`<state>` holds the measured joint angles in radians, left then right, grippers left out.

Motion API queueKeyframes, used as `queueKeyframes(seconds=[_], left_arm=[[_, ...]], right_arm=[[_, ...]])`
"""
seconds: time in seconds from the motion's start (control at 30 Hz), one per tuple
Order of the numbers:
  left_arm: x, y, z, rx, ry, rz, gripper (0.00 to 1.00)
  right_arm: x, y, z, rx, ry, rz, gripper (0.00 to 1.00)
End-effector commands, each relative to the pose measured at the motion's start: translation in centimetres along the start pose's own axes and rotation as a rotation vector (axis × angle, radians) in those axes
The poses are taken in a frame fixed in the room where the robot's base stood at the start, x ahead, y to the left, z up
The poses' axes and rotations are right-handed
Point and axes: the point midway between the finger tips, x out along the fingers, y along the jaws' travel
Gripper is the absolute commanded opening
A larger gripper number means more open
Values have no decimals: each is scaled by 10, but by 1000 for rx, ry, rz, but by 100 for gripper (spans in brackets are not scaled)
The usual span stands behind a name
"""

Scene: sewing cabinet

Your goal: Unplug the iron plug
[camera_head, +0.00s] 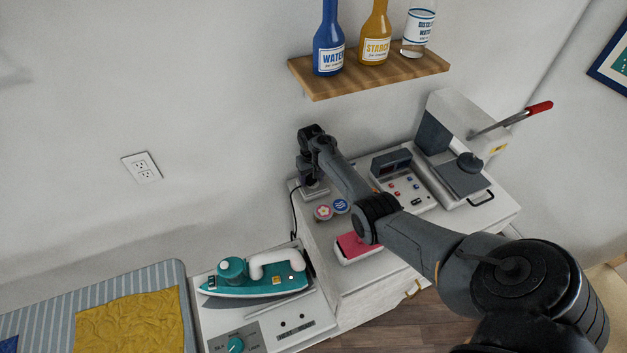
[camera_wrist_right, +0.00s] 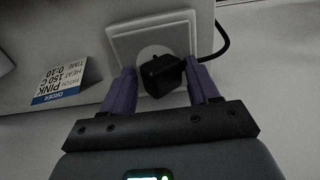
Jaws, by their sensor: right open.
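The black iron plug (camera_wrist_right: 162,76) is seated at a white square socket plate (camera_wrist_right: 122,44) in the right wrist view, with its black cord (camera_wrist_right: 226,42) curving off to the right. My right gripper (camera_wrist_right: 160,92) is open, with one purple finger on each side of the plug. I cannot tell whether either finger touches it. In the head view my right gripper (camera_head: 312,178) points down at the back left corner of the white cabinet, hiding the plug. The cord (camera_head: 292,212) runs down from there toward the teal iron (camera_head: 255,274), which rests on its station. My left gripper is out of view.
An order card (camera_wrist_right: 66,78) stands beside the socket. Two round badges (camera_head: 324,212), a pink pad in a tray (camera_head: 357,246), a control box (camera_head: 404,184) and a press (camera_head: 462,176) occupy the cabinet top. A bottle shelf (camera_head: 368,74) hangs above.

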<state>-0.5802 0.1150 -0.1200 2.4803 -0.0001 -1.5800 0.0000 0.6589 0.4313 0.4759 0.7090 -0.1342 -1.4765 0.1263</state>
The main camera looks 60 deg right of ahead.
Motion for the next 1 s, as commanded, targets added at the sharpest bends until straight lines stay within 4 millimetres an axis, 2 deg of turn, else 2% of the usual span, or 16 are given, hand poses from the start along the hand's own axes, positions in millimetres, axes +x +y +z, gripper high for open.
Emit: queueKeyframes(seconds=[0.03,0.33,0.37,0.4,0.7,0.73,1.0], left_arm=[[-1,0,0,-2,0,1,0],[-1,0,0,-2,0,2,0],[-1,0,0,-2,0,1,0],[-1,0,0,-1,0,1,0],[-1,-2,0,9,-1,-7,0],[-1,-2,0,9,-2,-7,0],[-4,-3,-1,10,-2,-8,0]], right_arm=[[6,-5,4,-7,-9,-2,68],[7,-6,4,-7,-9,-2,68],[7,-6,4,-7,-9,-2,57],[7,-6,4,-7,-9,-2,51],[7,-6,4,-6,-10,-2,5],[7,-6,4,-6,-9,-2,2],[4,-5,4,-6,-10,-1,2]])
